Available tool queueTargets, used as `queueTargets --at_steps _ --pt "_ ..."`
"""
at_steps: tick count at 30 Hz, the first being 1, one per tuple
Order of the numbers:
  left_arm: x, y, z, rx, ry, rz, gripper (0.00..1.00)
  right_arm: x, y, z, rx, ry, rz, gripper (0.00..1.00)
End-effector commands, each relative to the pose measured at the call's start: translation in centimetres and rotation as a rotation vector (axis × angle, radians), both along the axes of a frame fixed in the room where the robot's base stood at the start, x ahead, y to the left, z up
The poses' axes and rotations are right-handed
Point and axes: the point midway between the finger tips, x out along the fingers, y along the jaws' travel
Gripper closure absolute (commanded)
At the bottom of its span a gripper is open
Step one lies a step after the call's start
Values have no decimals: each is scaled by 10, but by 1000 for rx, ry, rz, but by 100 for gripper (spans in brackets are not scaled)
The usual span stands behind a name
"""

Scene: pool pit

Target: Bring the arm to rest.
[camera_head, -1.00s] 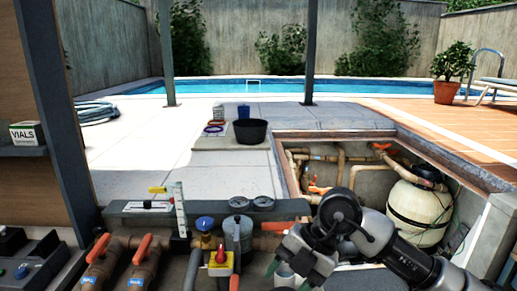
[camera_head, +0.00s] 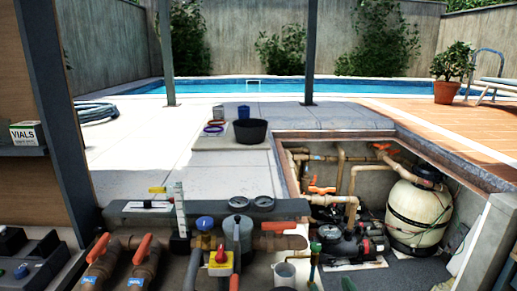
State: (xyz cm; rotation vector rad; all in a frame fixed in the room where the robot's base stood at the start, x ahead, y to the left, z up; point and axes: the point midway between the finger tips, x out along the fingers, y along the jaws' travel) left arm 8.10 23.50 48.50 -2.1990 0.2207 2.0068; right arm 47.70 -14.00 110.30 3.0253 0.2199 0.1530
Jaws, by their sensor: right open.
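My right gripper (camera_head: 348,285) shows only as a small green tip at the bottom edge of the head view. It is open, and I see nothing held in it. A dark piece at the bottom edge, further right, looks like part of my right arm. The rest of the arm is out of the picture. My left gripper is not in view.
The pit holds a black pump (camera_head: 350,243), a cream filter tank (camera_head: 414,212) and brown pipes. A clear cup (camera_head: 284,274) stands near the bottom, beside the red-and-yellow valve (camera_head: 220,262). A black bowl (camera_head: 250,131) sits on the deck.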

Motion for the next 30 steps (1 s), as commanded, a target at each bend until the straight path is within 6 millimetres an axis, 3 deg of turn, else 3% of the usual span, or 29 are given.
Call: queueTargets --at_steps 1,3,7,12,19,20,30 --pt "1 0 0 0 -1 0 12 -13 -15 -32 4 153 -62 43" --pt "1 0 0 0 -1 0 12 -36 -33 -71 -11 358 -125 43" --pt "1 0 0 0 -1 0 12 -84 -52 -126 -46 685 -172 43" --pt "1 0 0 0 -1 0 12 -146 -63 -168 -90 1003 -158 43" --pt "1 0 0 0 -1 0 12 -223 -67 -196 -137 1338 -79 43" --pt "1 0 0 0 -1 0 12 -230 -67 -199 -142 1370 -68 43" --pt "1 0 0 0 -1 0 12 -207 -64 -297 -150 1394 -69 43"
